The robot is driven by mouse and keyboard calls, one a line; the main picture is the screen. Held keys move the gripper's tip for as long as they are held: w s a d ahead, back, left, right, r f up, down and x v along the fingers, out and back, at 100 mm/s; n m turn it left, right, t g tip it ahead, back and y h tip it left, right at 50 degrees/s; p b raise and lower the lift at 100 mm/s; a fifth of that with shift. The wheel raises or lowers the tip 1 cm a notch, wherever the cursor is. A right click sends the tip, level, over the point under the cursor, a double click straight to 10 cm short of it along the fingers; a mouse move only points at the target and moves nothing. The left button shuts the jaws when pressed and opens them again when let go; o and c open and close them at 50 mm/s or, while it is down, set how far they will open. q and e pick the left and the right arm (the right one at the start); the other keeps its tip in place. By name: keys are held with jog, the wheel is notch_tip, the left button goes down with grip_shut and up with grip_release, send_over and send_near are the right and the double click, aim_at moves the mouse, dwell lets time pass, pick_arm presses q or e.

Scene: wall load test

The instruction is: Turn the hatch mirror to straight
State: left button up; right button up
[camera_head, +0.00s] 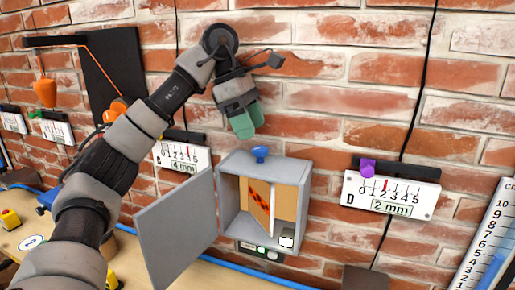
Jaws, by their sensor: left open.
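A grey hatch box (231,235) is on the brick wall, with its grey door (177,233) swung open to the left. A blue knob (260,152) sits on top of the box. Inside, a tan upright panel with an orange-and-black striped strip (259,201) stands at an angle; I cannot tell which part is the mirror face. My left gripper (244,124), with green fingertips, points down just above and left of the blue knob, apart from it. It is open and appears empty. My right gripper is not in view.
A gauge marked D with a purple slider (367,168) hangs right of the box. Another gauge (181,156) is left, behind my arm. A black panel with an orange weight (45,92) is at far left. A ruler (487,240) stands at right.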

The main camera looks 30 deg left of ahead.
aim_at(259, 148)
pick_arm(q)
jog(key=x, duration=0.3)
jog(key=shift+f, duration=0.4)
jog(key=shift+w+d+f, duration=0.1)
jog(key=shift+d+f, duration=0.15)
jog(key=shift+f, duration=0.25)
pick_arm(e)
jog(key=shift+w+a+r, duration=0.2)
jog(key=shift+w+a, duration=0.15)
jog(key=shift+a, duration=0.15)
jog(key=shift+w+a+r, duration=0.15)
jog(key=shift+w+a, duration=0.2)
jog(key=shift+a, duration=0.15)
pick_arm(q)
jog(key=c, duration=0.9)
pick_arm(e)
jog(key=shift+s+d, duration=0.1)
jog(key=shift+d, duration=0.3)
